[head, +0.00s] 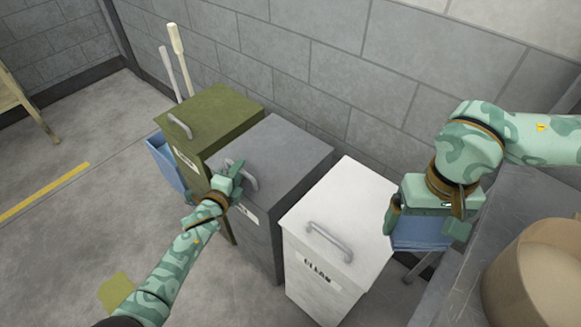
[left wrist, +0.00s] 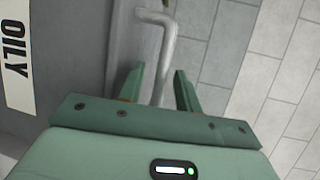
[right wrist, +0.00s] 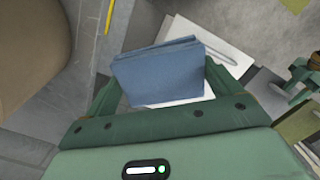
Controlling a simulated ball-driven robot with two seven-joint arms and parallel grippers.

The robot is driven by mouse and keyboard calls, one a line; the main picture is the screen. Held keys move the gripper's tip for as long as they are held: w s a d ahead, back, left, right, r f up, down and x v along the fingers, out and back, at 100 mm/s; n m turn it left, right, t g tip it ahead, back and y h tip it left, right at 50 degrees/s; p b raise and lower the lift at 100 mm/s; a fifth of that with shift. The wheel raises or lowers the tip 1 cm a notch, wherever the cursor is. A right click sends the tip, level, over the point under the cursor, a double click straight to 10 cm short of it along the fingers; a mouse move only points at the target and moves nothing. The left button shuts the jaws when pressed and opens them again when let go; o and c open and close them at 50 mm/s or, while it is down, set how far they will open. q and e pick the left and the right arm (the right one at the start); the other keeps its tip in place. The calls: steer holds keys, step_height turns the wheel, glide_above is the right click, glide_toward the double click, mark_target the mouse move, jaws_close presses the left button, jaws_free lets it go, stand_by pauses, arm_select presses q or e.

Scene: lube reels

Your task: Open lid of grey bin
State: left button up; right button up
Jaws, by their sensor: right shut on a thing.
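The grey bin (head: 283,148) stands between an olive bin and a white bin, with its lid closed. Its bent metal handle (head: 252,180) is on the lid near the front edge. In the left wrist view the handle (left wrist: 168,50) runs down between the fingers of my left gripper (left wrist: 158,85), which are apart; I cannot tell whether they touch it. A label on this bin reads OILY (left wrist: 15,50). In the head view my left gripper (head: 236,180) is at the handle. My right gripper (right wrist: 155,85) is shut on a folded blue cloth (right wrist: 158,72), near the white bin's right side.
The olive bin (head: 225,115) with a handle is to the left, a blue container (head: 163,163) beside it and pale poles (head: 176,45) behind. The white bin (head: 342,215), labelled CLEAN, is closed. A grey bench with a tan round object (head: 540,275) is at right. Floor is open at left.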

arm_select(q)
steer(key=shift+w+d+f, duration=0.15)
steer(key=shift+w+d, duration=0.05)
steer(key=shift+w, duration=0.5)
arm_select(e)
steer(key=shift+f, duration=0.35)
arm_select(q)
jaws_close()
arm_select(e)
steer(key=shift+r, duration=0.15)
